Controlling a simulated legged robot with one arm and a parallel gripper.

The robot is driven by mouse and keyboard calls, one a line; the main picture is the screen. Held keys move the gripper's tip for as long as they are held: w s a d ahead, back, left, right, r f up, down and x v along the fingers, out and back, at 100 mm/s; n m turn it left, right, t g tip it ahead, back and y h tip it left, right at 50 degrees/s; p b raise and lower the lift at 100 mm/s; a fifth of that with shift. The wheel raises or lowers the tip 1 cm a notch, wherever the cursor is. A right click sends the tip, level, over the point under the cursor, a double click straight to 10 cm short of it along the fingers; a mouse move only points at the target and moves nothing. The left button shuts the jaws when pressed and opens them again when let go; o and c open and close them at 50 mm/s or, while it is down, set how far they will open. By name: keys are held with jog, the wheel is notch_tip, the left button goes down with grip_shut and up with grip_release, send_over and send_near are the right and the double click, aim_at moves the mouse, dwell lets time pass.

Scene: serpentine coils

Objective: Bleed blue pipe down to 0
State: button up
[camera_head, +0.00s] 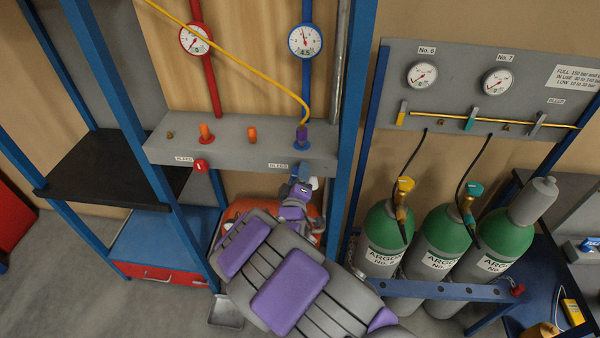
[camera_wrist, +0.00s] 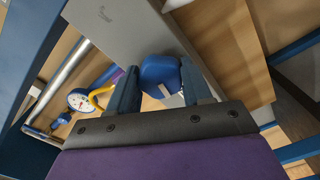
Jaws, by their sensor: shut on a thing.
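The blue pipe (camera_head: 307,80) runs down the back wall through a round white gauge (camera_head: 305,41); its needle points up, slightly left, and the small print is hard to read. The gauge also shows in the wrist view (camera_wrist: 80,100). Below, the grey panel (camera_head: 235,128) carries a BLEED label under the blue side. My gripper (camera_head: 299,187) is at the panel's lower edge. In the wrist view, my gripper (camera_wrist: 160,88) is shut on the blue bleed knob (camera_wrist: 160,73), with one finger on each side. In the head view my gripper partly hides the knob.
A red pipe (camera_head: 211,85) with its gauge (camera_head: 195,39) and red bleed knob (camera_head: 201,166) is to the left. Blue posts flank the panel; green argon cylinders (camera_head: 440,228) stand right.

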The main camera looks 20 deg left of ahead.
jog(key=n, duration=0.5)
jog(key=shift+s+a+n, duration=0.15)
jog(key=shift+a+n, duration=0.15)
jog(key=shift+f+n+b, duration=0.1)
jog(key=shift+n+b, duration=0.25)
jog(key=shift+n, duration=0.95)
jog(key=shift+f, duration=0.15)
